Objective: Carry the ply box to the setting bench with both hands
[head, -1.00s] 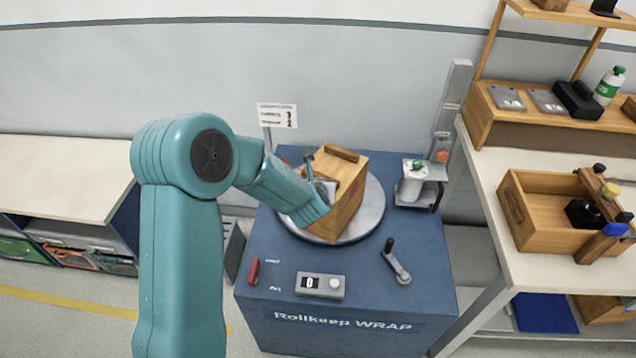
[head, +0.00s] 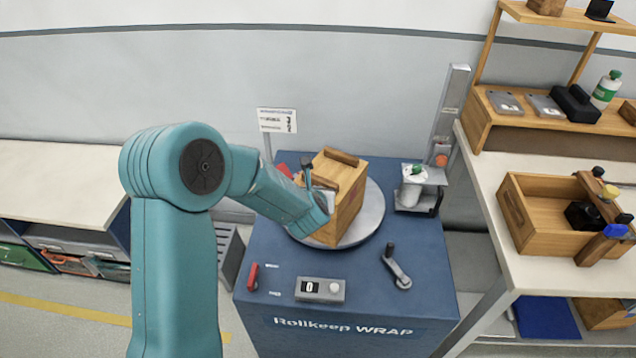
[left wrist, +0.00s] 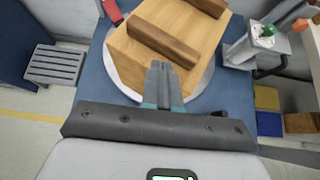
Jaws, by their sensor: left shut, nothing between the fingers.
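The ply box (head: 348,207), pale wood with two darker wooden bars on top, sits on the round grey turntable (head: 375,215) of the blue wrap machine. In the left wrist view the box (left wrist: 199,25) fills the top middle. My left gripper (left wrist: 160,70) is shut and empty, its fingertips overlapping the box's near side in that view. I cannot tell whether they touch it. In the head view my left arm reaches across to the box's left side, and the fingers (head: 307,168) show only partly. My right gripper is out of view.
The wrap machine (head: 345,260) carries a crank, a red lever, a counter and an upright post. A pale bench (head: 560,272) at right holds an open wooden tray (head: 530,235). Another pale bench (head: 60,180) at left has a clear top.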

